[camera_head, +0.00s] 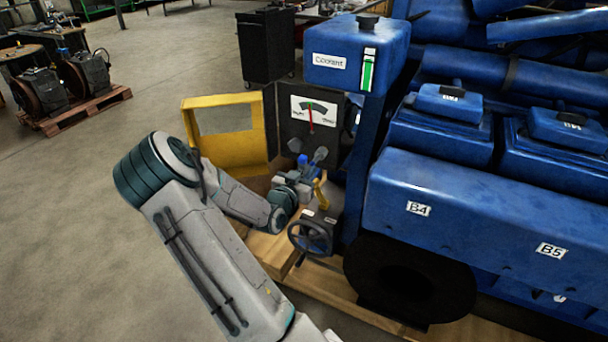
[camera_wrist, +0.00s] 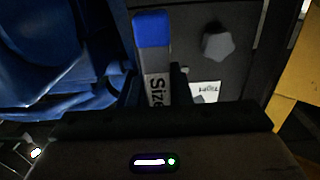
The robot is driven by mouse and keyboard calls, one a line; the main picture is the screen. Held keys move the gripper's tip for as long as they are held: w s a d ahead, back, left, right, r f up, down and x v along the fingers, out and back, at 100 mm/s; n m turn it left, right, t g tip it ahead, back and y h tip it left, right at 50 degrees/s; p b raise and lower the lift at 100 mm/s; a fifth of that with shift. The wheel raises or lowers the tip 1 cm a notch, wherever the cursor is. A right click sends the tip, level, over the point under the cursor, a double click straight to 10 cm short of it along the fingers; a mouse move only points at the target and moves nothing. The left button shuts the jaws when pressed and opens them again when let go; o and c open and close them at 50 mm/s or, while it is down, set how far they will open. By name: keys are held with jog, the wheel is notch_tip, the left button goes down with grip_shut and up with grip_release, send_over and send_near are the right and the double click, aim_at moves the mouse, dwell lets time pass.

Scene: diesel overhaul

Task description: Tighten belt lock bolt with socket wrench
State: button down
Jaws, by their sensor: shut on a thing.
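My gripper (camera_wrist: 156,88) is shut on the socket wrench (camera_wrist: 153,58), a grey bar with a blue end and the letters "Size". The wrench's blue end also shows in the head view (camera_head: 302,160), in front of the dark gauge panel. A grey hex bolt head (camera_wrist: 217,42) is on the dark panel, to the right of the wrench and apart from it in the wrist picture. It seems to be the lock bolt, which also shows in the head view (camera_head: 320,154). The wrench's lower part is hidden by my gripper.
A gauge (camera_head: 313,115) with a red needle is above the bolt. An open yellow guard (camera_head: 222,134) stands to the left. A yellow lever (camera_head: 321,192) and black handwheel (camera_head: 312,236) are below. The blue engine (camera_head: 470,200) fills the right side. Open floor is at left.

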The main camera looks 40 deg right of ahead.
jog(key=m, duration=0.6)
jog(key=shift+d, duration=0.1)
jog(key=m+b, duration=0.2)
jog(key=m, duration=0.3)
jog(key=shift+f, duration=0.1)
jog(key=m+b, duration=0.2)
jog(key=m, duration=0.3)
jog(key=shift+d+f+m+b, duration=0.1)
jog(key=shift+f+m+b, duration=0.05)
jog(key=shift+m+b, duration=0.2)
jog(key=m+b, duration=0.3)
jog(key=m, duration=0.1)
jog(key=shift+f, duration=0.1)
jog(key=shift+r+m, duration=0.25)
jog(key=shift+r, duration=0.1)
jog(key=shift+r+p, duration=0.15)
jog(key=shift+p, duration=0.5)
jog(key=shift+n, duration=0.4)
